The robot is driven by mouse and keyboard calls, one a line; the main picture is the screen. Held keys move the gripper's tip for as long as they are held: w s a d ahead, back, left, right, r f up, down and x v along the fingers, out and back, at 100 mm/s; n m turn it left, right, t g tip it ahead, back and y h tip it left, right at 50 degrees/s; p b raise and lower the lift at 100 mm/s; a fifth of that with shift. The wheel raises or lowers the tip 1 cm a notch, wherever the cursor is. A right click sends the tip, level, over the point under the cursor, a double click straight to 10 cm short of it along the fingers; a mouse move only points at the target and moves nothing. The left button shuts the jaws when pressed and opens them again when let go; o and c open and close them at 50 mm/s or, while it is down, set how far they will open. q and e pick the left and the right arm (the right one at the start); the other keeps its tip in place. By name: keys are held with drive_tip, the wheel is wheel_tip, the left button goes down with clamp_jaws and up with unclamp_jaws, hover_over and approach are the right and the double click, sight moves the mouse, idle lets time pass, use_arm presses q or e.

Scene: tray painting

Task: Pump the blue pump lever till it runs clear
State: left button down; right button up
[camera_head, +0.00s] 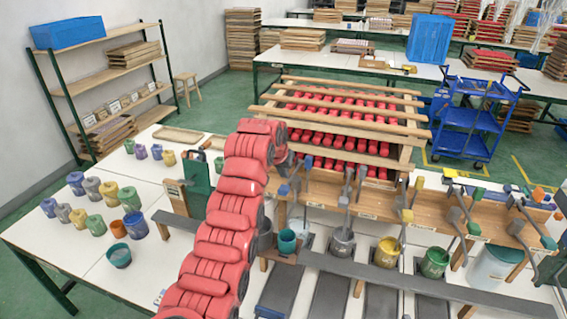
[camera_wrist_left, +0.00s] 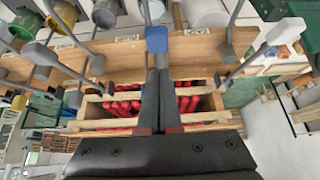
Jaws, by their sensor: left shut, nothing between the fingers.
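My left gripper (camera_head: 293,182) is at the end of the red arm, close by the blue tip and partly hidden by the arm. In the left wrist view the fingers (camera_wrist_left: 158,62) are shut and empty, and the blue tip (camera_wrist_left: 157,39) sits just beyond them. I cannot tell whether they touch. The lever's flow is not visible. My right gripper is not in view.
Neighbouring levers, such as the yellow-tipped one (camera_head: 407,215), stand close along the rack. Pots of grey (camera_head: 342,243), yellow (camera_head: 387,253) and green (camera_head: 435,263) are below. Several paint jars (camera_head: 95,225) stand on the left table. A slatted rack of red pieces (camera_head: 340,115) is behind.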

use_arm(q)
drive_tip(key=shift+f, duration=0.1)
drive_tip(key=shift+f+b, duration=0.95)
drive_tip(key=shift+f, duration=0.45)
drive_tip(key=shift+f+b, duration=2.05)
drive_tip(key=shift+f, duration=1.8)
drive_tip(key=shift+r+b, duration=0.3)
drive_tip(key=shift+r, duration=5.05)
